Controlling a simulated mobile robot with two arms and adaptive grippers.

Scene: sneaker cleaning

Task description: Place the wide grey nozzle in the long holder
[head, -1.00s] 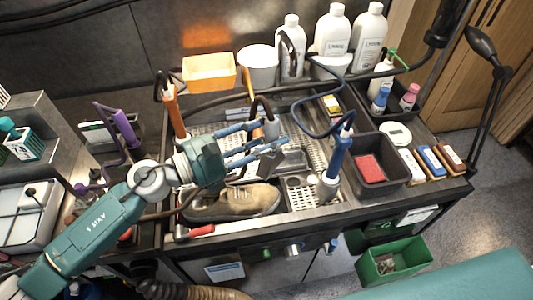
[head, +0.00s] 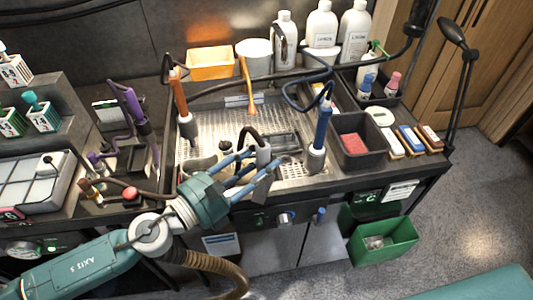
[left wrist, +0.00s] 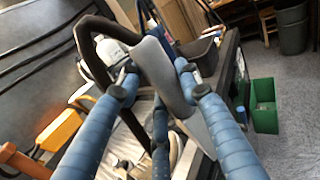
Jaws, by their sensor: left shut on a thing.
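The wide grey nozzle (left wrist: 163,75) is held between the blue fingers of my left gripper in the left wrist view. In the head view my left gripper (head: 258,172) is shut on this nozzle near the front edge of the sink, with a dark curved hose piece beside it. The nozzle's flat grey end (head: 263,188) points down. A white-collared holder (head: 316,160) carries a blue tool to the right, and another holder (head: 188,126) carries an orange tool to the left. I cannot tell which holder is the long one. My right gripper is not in view.
The metal sink tray (head: 225,118) has bare room behind my gripper. The sneaker is mostly hidden by my arm. A dark bin with a red sponge (head: 352,140) stands right of the sink. A purple tool (head: 133,104) stands at left. A green crate (head: 385,243) sits below at right.

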